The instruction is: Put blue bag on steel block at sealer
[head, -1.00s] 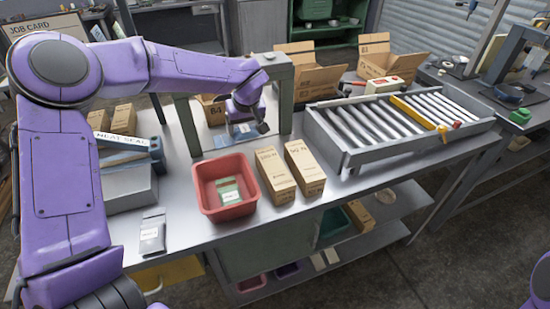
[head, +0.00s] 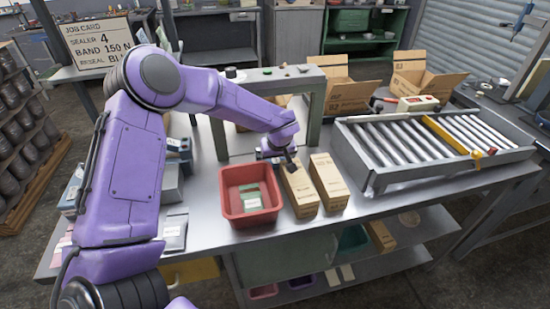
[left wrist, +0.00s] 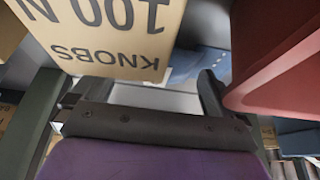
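My left gripper (head: 284,158) is over the gap between the red bin (head: 230,219) and the left brown carton (head: 299,190). In the left wrist view its two fingers (left wrist: 145,88) stand apart, with the carton (left wrist: 110,35) at left and the bin (left wrist: 285,60) at right. A blue patch (left wrist: 200,64) shows between them; I cannot tell whether it is the blue bag or whether the fingers touch it. The grey steel block (head: 172,184) at the sealer (head: 179,146) is partly hidden behind my left arm. My right gripper is out of view.
A grey pouch (head: 175,232) lies on the bench in front of the block. A green-grey frame (head: 218,135) stands behind the bin. A second carton (head: 329,181) and a roller conveyor (head: 400,150) are to the right. The red bin holds a green labelled packet (head: 250,198).

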